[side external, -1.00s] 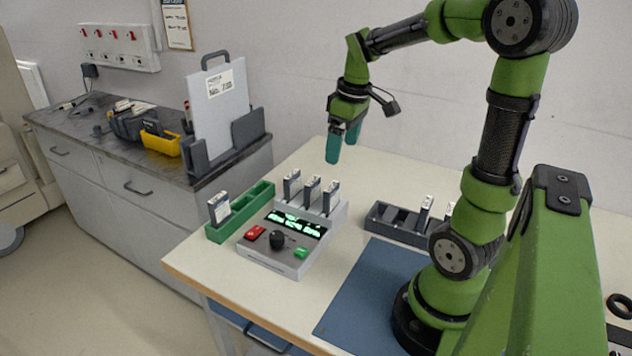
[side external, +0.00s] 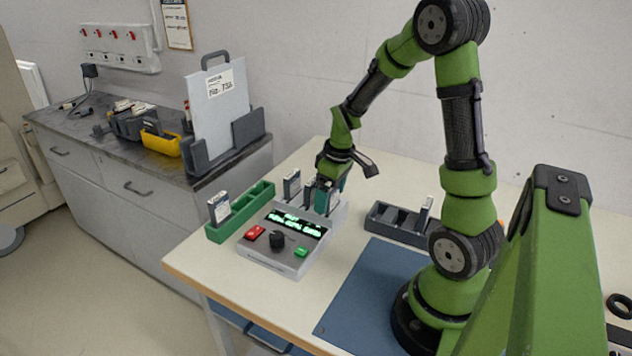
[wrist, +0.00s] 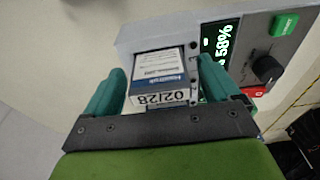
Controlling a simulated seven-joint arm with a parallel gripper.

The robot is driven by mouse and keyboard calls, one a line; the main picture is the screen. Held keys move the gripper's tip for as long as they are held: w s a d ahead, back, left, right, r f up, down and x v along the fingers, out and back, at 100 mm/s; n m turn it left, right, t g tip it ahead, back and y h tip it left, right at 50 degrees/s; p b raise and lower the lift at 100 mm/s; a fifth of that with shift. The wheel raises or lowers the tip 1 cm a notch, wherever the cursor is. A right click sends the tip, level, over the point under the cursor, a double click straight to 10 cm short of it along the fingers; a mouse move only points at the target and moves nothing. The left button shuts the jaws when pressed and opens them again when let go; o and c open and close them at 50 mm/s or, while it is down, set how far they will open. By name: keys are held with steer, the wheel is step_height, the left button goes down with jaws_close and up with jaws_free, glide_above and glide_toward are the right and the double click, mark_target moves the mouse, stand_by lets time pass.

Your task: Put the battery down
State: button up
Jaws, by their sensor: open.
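The grey charger (side external: 270,258) stands on the bench with a lit green display, a red button, a dark knob and a green button. A battery (wrist: 158,72) with a blue-and-white label reading "02/28" sits upright in a charger bay. My gripper (side external: 326,192) is down at the charger's back row. In the wrist view my gripper (wrist: 160,72) is open, with one teal finger on each side of this battery. Another charger battery (side external: 291,185) stands to the left; the gripper partly hides the others.
A green tray (side external: 238,218) left of the charger holds one battery (side external: 219,207). A dark grey tray (side external: 392,227) on the right holds a battery (side external: 426,207). A blue mat (side external: 365,285) lies in front. The bench between charger and grey tray is clear.

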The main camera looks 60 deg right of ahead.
steer(key=shift+f, duration=0.15)
steer(key=c, duration=1.3)
steer(key=shift+o, duration=0.2)
steer(key=shift+w+r, duration=0.1)
steer(key=shift+r, duration=0.5)
step_height(320, 180, up, 16)
steer(key=s+d+f, duration=0.6)
steer(key=s+f, duration=0.4)
steer(key=s, duration=0.1)
steer(key=f, duration=0.7)
steer(key=shift+w+d+f, duration=0.1)
steer(key=shift+w+f, duration=0.1)
steer(key=shift+f, duration=0.2)
